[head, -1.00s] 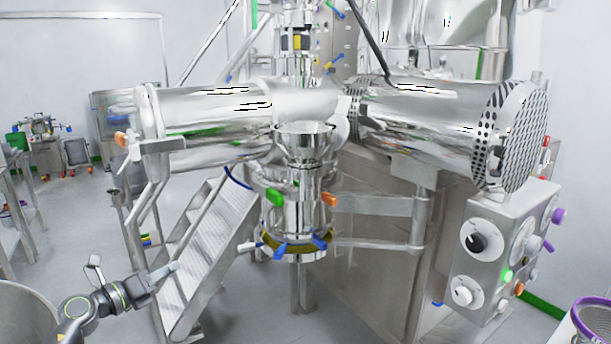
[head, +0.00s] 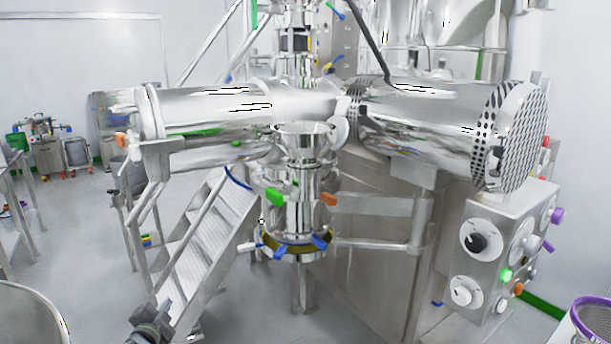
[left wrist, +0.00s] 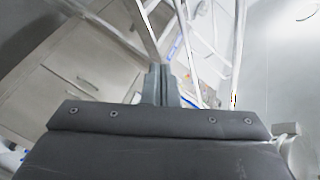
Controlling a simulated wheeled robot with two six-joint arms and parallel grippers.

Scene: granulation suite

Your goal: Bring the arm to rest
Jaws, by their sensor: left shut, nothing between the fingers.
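My left gripper shows at the bottom edge of the head view (head: 165,325), with most of the arm cut off by the frame. In the left wrist view its two grey fingers (left wrist: 161,84) are together, with nothing between them. My right gripper is in neither view.
A steel stair (head: 205,240) stands just behind my left gripper. The large steel machine (head: 215,110) fills the middle, with a valved funnel outlet (head: 303,150) hanging from it. A control box (head: 500,250) is at the right. A steel vessel rim (head: 30,300) is at the lower left, and a purple-rimmed container (head: 590,325) at the lower right.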

